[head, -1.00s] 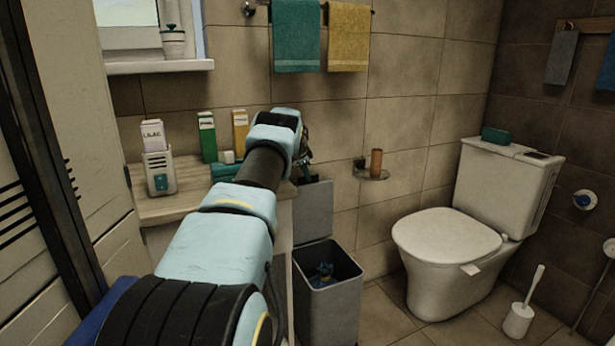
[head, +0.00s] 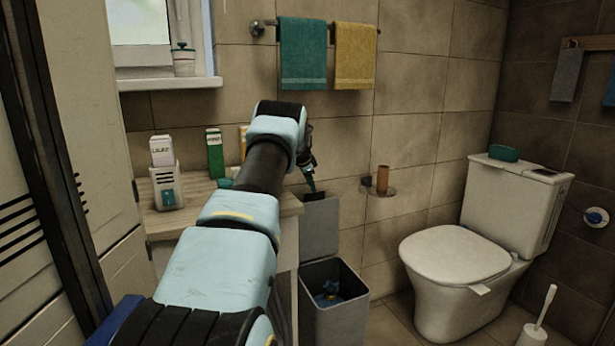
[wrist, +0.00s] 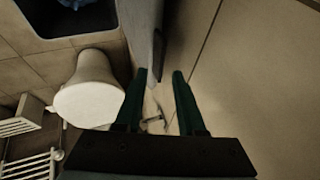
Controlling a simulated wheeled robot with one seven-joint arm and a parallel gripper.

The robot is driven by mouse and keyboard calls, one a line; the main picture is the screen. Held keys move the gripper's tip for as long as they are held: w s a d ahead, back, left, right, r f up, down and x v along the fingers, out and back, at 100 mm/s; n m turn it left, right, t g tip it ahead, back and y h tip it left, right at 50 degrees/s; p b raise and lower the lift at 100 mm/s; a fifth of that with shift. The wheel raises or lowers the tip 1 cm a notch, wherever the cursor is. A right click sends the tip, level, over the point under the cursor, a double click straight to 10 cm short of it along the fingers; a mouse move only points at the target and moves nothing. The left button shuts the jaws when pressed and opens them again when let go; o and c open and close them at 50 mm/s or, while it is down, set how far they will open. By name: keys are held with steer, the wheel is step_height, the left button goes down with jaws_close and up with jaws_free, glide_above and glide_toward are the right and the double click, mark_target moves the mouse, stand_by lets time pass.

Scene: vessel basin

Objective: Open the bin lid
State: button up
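The grey bin (head: 335,312) stands on the floor beside the counter, with its top open. Its flat grey lid (head: 320,232) stands upright at the back, near the tiled wall, with a dark piece on its upper edge. My gripper (head: 312,180) is just above that upper edge, partly hidden by my wrist. In the wrist view my gripper (wrist: 159,75) has its two dark green fingers apart. The lid shows nearly edge-on (wrist: 157,48), its end at the gap between the fingertips. I cannot tell whether they touch it.
A blue item (head: 328,294) lies inside the bin. A toilet (head: 455,260) stands to the right, with a small wall shelf (head: 378,190) between. The counter (head: 190,220) with boxes is at left. Towels (head: 303,55) hang above.

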steer(key=v, duration=0.6)
steer(key=shift+r+b, duration=0.2)
steer(key=shift+b, duration=0.1)
steer(key=shift+s, duration=0.15)
